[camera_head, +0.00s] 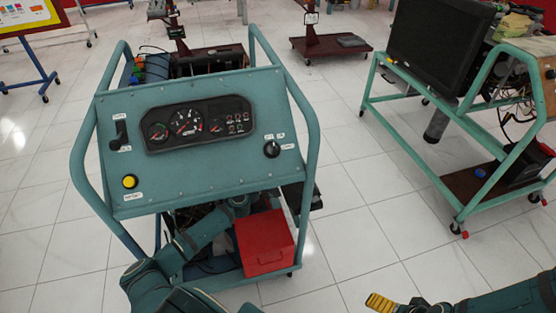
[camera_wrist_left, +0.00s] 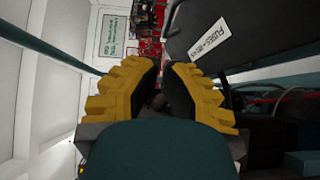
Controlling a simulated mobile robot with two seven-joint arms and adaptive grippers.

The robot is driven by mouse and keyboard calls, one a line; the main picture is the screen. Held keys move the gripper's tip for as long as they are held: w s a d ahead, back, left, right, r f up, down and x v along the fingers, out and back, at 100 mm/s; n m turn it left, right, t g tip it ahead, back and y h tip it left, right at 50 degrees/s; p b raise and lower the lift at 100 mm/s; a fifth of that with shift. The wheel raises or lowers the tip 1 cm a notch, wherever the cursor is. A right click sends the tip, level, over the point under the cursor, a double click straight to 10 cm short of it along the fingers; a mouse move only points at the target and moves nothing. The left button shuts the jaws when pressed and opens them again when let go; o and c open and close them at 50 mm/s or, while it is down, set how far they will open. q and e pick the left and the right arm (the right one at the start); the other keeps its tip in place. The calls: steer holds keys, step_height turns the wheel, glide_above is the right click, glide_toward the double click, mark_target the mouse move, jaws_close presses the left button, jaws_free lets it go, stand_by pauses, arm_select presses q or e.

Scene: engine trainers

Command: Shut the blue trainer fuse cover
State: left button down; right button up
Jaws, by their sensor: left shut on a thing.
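The blue trainer (camera_head: 200,185) stands in the middle of the head view, with gauges on its sloped panel. A dark flap with a white fuses label, the fuse cover (camera_wrist_left: 225,25), fills the upper right of the left wrist view. My left gripper (camera_wrist_left: 165,72) has its yellow fingers close together at the flap's lower edge, shut on it; the contact itself is partly hidden by the fingers. In the head view my left arm reaches under the panel, where its gripper is hidden. My right gripper (camera_head: 395,303) shows at the bottom edge, cut off, clear of the trainer.
A red box (camera_head: 264,243) sits on the trainer's lower shelf beside my left arm. A dark box-like part (camera_head: 301,197) juts from the trainer's right side. A green frame with a screen (camera_head: 437,50) stands at right. Tiled floor lies free between them.

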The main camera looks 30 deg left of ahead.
arm_select(q)
steer(key=w, duration=0.6)
steer(key=w+b, duration=0.1)
steer(key=w, duration=0.2)
steer(key=shift+a+f, duration=0.2)
steer(key=shift+a, duration=0.1)
steer(key=shift+w+d, duration=0.55)
steer(key=shift+w, duration=0.15)
steer(key=shift+s, duration=0.2)
